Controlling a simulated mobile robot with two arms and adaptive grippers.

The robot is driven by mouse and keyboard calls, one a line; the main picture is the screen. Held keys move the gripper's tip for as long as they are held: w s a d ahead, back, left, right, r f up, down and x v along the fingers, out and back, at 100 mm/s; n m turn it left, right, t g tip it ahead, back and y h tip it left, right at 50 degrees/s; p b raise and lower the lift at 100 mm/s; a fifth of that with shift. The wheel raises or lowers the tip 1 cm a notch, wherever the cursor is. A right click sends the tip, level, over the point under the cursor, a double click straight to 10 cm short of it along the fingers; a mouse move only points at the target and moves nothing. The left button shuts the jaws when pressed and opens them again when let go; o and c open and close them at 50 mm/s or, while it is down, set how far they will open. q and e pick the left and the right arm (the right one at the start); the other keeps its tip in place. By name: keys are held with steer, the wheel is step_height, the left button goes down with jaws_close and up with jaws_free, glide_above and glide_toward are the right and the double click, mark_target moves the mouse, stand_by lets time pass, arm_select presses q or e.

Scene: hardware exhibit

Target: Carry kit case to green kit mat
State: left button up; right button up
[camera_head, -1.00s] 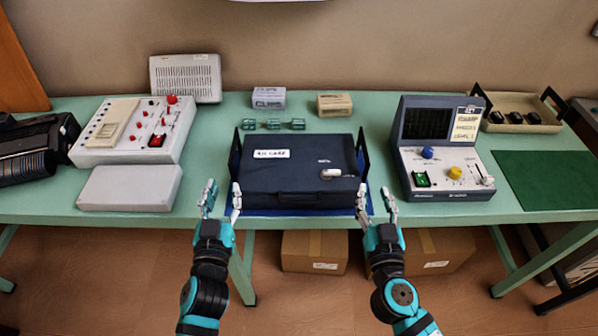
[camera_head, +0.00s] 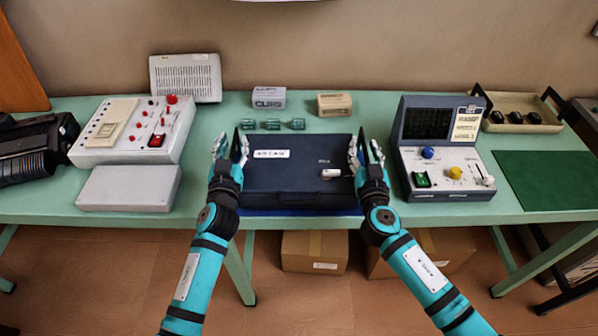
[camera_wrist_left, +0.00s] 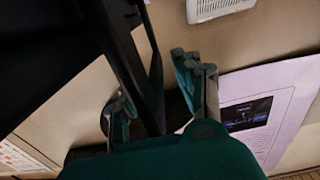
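The dark navy kit case (camera_head: 300,178) lies shut on the table at the front middle, with a white label on top and a black upright handle at each side. The green kit mat (camera_head: 548,180) lies bare at the table's right. My left gripper (camera_head: 231,147) is at the case's left handle. In the left wrist view, its two fingers (camera_wrist_left: 158,98) stand apart on either side of the black handle (camera_wrist_left: 138,72), with gaps showing. My right gripper (camera_head: 365,150) is at the right handle, fingers apart around it. Its contact is too small to tell.
A blue mat (camera_head: 290,212) shows under the case's front edge. A grey control console (camera_head: 446,155) stands between the case and the green mat. A grey box (camera_head: 130,188) and a switch panel (camera_head: 132,130) stand left. Small green blocks (camera_head: 273,124) sit behind the case.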

arm_select(q)
jaws_close()
arm_select(e)
jaws_close()
